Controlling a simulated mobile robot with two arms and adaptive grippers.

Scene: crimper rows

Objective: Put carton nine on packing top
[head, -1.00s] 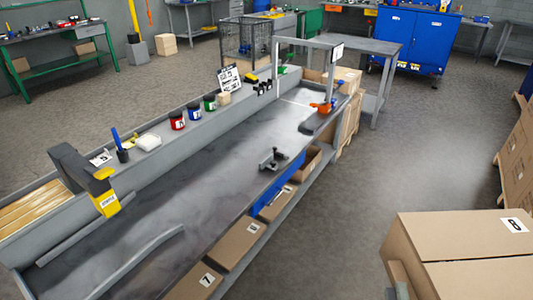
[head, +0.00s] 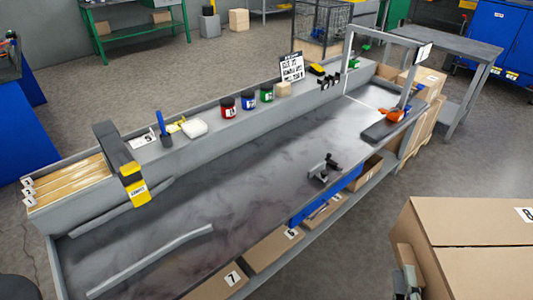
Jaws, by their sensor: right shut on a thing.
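A large brown carton (head: 465,250) fills the lower right of the head view, close to me. Its white label is partly cut by the picture edge, and its digit looks like an 8, though I cannot be sure. My right gripper (head: 408,283) is at the carton's near left side, shut on it; its fingertips are mostly hidden. The carton is apart from the bench, to its right. The packing top (head: 250,170) is the long dark grey bench surface across the middle. My left gripper is not in view.
A grey frame (head: 378,42) spans the far end of the top. A black fixture (head: 324,168) sits near its right edge, and a loose grey strip (head: 150,262) lies at the near end. Cartons, one labelled 7 (head: 222,286), sit below. The top's middle is clear.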

